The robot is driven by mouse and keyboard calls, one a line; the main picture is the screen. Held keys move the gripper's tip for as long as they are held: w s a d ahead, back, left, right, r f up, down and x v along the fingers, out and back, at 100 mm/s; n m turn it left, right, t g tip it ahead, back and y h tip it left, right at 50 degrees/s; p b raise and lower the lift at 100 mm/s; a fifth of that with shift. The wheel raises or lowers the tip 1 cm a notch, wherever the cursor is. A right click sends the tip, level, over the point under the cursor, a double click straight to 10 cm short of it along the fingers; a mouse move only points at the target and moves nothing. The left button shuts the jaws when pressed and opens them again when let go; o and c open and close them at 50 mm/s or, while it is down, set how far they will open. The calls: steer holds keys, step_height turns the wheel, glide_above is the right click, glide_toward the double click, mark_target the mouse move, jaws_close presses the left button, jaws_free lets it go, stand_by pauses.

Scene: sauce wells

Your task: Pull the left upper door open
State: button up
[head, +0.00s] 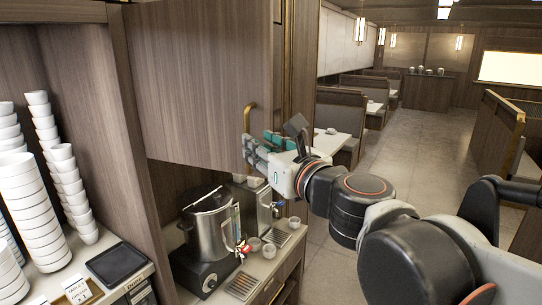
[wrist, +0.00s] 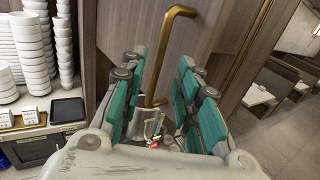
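The left upper door (head: 195,85) is a wood-grain panel above the counter niche. I see no clear gap at its edges, though my gripper hides part of its lower right. Its brass bar handle (head: 248,117) is upright near the door's right edge. In the wrist view the handle (wrist: 167,45) stands ahead, with its lower end between the fingers. My gripper (head: 257,148) is at the handle's lower end. Its teal-padded fingers (wrist: 165,85) are spread on both sides of the handle, and I see no finger clearly touching it.
Below the door, a steel urn (head: 210,225) and a dispenser (head: 255,200) stand on the counter. Stacked white bowls (head: 65,180) and a black tray (head: 118,263) are at the left. The aisle floor (head: 415,145) at the right is clear, beside booths.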

steer(key=shift+v, duration=2.6)
steer(key=shift+f, duration=0.1)
steer(key=s+d+f+n+g+h+b, duration=0.1)
steer(key=s+f+n+g+b, duration=0.2)
steer(key=f+n+b, duration=0.9)
steer(key=s+d+f+n+g+b, duration=0.15)
steer(key=f+n+b, duration=0.5)
steer(key=f, duration=1.25)
steer(key=s+d+f+n+g+h+b, duration=0.1)
steer(key=d+f+n+b, duration=0.3)
steer(key=f, duration=0.4)
steer(key=s+d+f+n+g+h+b, duration=0.2)
steer(key=s+d+f+n+h+b, duration=0.1)
steer(key=f, duration=0.6)
steer(key=s+d+f+n+g+h+b, duration=0.1)
steer(key=s+d+f+n+h+b, duration=0.1)
steer(key=d+f+n+b, duration=0.3)
step_height(320, 180, down, 4)
steer(key=shift+s+d+r+g+h+b, duration=0.1)
steer(key=shift+s+d+g+h+b, duration=0.3)
steer(key=shift+s+b, duration=0.35)
